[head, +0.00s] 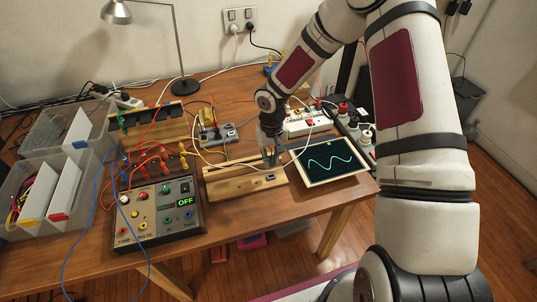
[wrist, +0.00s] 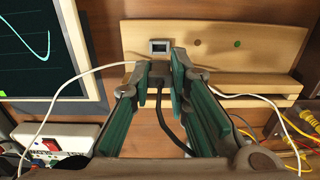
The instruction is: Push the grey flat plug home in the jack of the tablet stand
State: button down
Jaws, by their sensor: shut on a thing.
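The tablet stand is a pale wooden stand (head: 238,185) in the middle of the table; in the wrist view its board (wrist: 225,42) fills the top. Its jack (wrist: 160,46) is a small light-framed socket with a dark opening; it also shows in the head view (head: 270,177). My gripper (wrist: 159,68) is shut on the grey flat plug (wrist: 157,75), a small dark grey block with a dark cable trailing back between the fingers. The plug is just short of the jack and roughly in line with it; a small gap seems to show. In the head view my gripper (head: 272,158) is behind the stand and hides the plug.
A tablet with a green wave (head: 328,162) lies right of the stand. A control box reading OFF (head: 160,212) is to its left. White cables (wrist: 75,75) run near the fingers on both sides. A white power strip (head: 308,122) and a lamp (head: 183,85) stand behind.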

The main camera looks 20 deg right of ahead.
aim_at(271, 160)
jog(key=shift+f+b, duration=0.55)
jog(key=shift+f, duration=1.05)
jog(key=shift+f+b, duration=0.45)
jog(key=shift+f, duration=0.75)
dwell(0.7)
jog(key=c, duration=1.4)
grip_release()
jog(key=shift+c, duration=0.2)
jog(key=shift+r, duration=0.1)
notch_tip(271, 160, up, 12)
